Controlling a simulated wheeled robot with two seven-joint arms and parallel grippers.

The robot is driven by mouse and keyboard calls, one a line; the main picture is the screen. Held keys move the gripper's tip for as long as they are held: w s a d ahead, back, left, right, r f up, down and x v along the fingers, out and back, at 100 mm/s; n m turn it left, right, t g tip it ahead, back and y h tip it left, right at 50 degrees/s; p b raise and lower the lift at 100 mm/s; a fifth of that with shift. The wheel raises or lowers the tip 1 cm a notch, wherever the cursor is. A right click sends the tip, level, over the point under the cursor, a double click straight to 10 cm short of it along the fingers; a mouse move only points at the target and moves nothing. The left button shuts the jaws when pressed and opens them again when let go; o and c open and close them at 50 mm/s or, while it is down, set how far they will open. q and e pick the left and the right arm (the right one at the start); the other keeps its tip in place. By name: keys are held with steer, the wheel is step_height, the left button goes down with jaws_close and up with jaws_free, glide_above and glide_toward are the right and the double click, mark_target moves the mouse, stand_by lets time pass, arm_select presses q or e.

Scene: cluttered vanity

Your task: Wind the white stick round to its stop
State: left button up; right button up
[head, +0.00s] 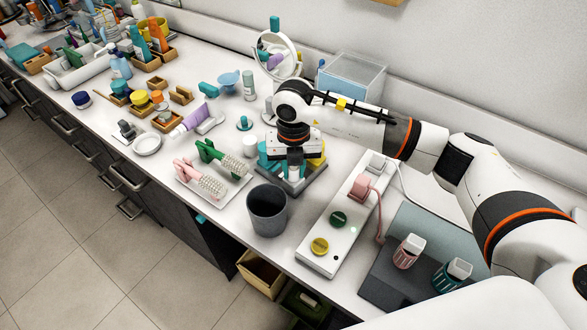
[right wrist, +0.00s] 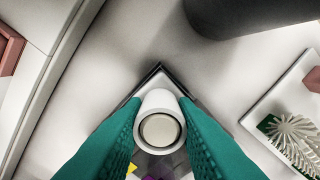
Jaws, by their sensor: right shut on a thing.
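The white stick (right wrist: 160,130) shows in the right wrist view as a round white cylinder seen end-on, with a grey-beige disc in its end. It stands between the two teal fingers of my right gripper (head: 293,166), which is shut on it. In the head view a little of the white stick (head: 293,174) shows below the gripper, over a dark grey tray (head: 308,184). The gripper hides most of the stick, and its turn angle cannot be told. My left gripper is not in view.
Teal and yellow items (head: 317,158) stand close beside the gripper. A dark grey cup (head: 267,212) stands in front, near the counter edge. A hairbrush tray (head: 240,183) lies left, and a white panel with buttons (head: 342,222) lies right.

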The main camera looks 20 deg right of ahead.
steer(key=shift+m, duration=1.1)
steer(key=o, duration=1)
steer(key=shift+r, duration=0.1)
step_height(320, 180, up, 12)
steer(key=shift+f+b, duration=0.1)
steer(key=shift+b, duration=0.9)
